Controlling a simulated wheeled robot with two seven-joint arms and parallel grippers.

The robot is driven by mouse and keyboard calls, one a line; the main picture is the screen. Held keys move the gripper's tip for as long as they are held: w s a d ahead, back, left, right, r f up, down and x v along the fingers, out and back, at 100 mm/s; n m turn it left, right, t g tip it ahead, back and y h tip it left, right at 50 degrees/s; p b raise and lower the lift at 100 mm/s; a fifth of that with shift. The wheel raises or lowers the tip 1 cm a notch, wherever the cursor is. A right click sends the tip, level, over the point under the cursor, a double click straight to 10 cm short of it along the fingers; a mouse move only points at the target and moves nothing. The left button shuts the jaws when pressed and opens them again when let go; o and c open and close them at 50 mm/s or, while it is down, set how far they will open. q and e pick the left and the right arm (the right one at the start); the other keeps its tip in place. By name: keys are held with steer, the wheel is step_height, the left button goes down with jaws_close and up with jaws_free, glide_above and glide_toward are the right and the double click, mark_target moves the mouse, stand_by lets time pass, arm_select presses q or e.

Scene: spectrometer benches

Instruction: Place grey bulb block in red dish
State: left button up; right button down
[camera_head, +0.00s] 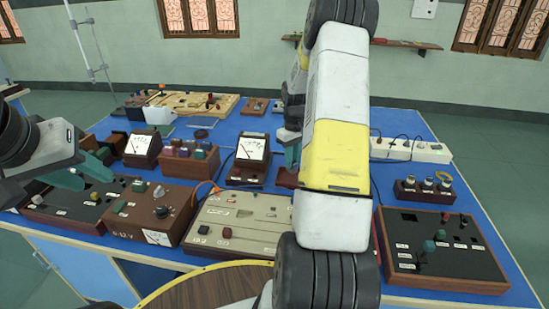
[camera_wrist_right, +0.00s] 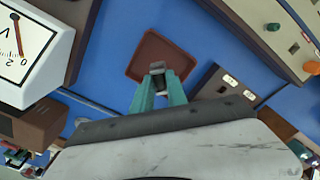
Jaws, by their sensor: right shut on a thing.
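The red dish (camera_wrist_right: 141,64) lies on the blue bench top in the right wrist view. In the head view only a dark red part of it (camera_head: 286,179) shows, mostly behind my right arm. My right gripper (camera_wrist_right: 158,80) is shut on a small grey block, the grey bulb block (camera_wrist_right: 157,67). The block appears over the dish in the wrist view; its height above the dish floor is unclear. My right gripper's teal fingers (camera_head: 291,156) show beside the arm in the head view. My left gripper (camera_head: 97,188) is open and empty at the left, above the black panel.
Two analogue meters (camera_head: 250,150) (camera_head: 141,146) stand left of the dish. A beige panel (camera_head: 240,222) lies in front of it. A brown switch block (camera_wrist_right: 222,91) is close right of the dish. A power strip (camera_head: 410,149) lies at the right.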

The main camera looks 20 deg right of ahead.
steer(key=shift+f, duration=1.9)
steer(key=shift+f, duration=0.15)
steer(key=c, duration=1.3)
jaws_free()
